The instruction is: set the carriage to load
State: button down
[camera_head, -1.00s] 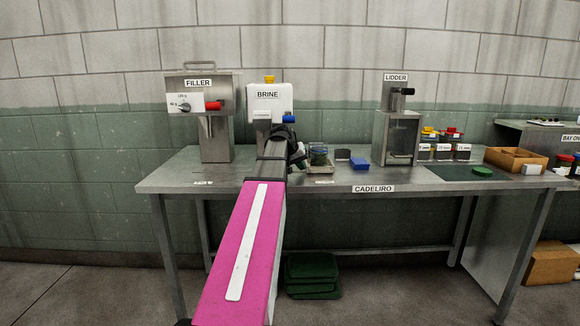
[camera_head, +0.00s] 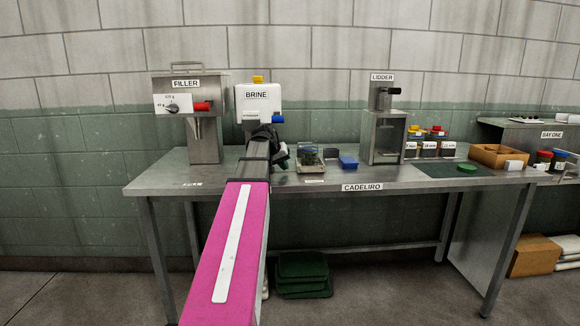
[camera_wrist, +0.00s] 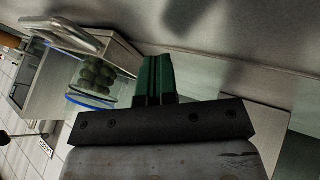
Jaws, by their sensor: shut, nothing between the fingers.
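I cannot pick out a carriage by name in either view. A small clear-sided unit (camera_head: 311,160) with dark contents stands on the bench, right of the end of my arm. In the wrist view, a clear jar (camera_wrist: 97,80) of green round pieces with a blue rim stands at the upper left, beside a grey metal body (camera_wrist: 110,45). My gripper (camera_wrist: 156,72) shows in the wrist view with its green fingers together and empty. It is right of the jar and apart from it. In the head view my arm hides part of the bench.
The filler (camera_head: 203,130), brine dispenser (camera_head: 258,102) and lidder (camera_head: 386,130) stand along the steel bench (camera_head: 150,187). The bench's front left is mostly clear.

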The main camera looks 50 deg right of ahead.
jog(key=v, duration=1)
jog(key=shift+w+a, duration=0.2)
jog(key=shift+w, duration=0.05)
